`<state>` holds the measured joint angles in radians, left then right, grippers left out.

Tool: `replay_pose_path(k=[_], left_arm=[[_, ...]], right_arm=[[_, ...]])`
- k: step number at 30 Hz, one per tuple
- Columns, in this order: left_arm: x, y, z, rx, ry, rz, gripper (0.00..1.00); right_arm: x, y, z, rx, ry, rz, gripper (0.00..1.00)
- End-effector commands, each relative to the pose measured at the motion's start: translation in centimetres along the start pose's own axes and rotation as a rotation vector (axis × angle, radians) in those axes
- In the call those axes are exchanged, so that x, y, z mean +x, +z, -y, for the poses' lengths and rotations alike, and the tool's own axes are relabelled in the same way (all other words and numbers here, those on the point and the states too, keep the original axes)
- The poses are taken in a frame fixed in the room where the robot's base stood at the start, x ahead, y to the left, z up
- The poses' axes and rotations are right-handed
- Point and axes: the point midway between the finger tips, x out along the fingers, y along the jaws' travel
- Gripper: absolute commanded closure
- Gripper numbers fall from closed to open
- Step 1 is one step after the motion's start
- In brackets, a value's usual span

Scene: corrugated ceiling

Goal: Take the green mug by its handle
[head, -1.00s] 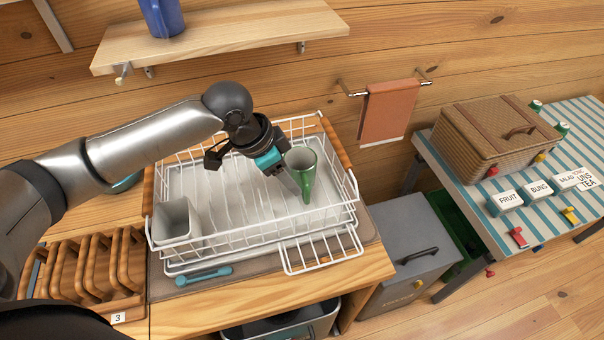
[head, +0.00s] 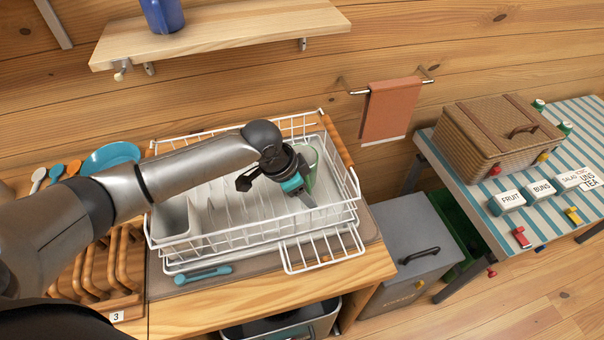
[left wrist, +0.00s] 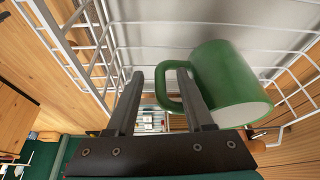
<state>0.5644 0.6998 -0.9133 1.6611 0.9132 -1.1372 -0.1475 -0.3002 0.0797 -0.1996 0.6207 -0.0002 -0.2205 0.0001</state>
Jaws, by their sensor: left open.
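The green mug (head: 313,160) sits at the right end of the white dish rack, mostly hidden behind my left gripper (head: 307,201) in the head view. In the left wrist view the mug (left wrist: 232,82) lies right of the fingers, with its handle (left wrist: 161,90) pointing left toward them. My left gripper (left wrist: 159,76) is open. The outer bar of the handle shows between its two fingers, and the right finger overlaps the handle's loop. Whether a finger touches the handle, I cannot tell. My right gripper is not in view.
A shelf with a blue mug (head: 162,14) is above. An orange towel (head: 388,110) hangs at right. A wooden rack (head: 122,262) stands at left.

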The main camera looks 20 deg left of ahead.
Motion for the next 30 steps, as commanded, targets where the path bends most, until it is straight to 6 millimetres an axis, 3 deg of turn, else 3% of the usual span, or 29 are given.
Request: replay_pose_path(k=[2, 15, 30], left_arm=[[-0.03, -0.02, 0.01, 0.0, 0.0, 0.0, 0.5], [-0.06, -0.01, 0.01, 0.0, 0.0, 0.0, 0.99], [-0.06, -0.01, 0.01, 0.0, 0.0, 0.0, 1.0]], right_arm=[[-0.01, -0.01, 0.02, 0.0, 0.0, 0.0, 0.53], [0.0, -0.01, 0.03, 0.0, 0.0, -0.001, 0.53], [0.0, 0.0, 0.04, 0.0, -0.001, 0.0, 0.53]])
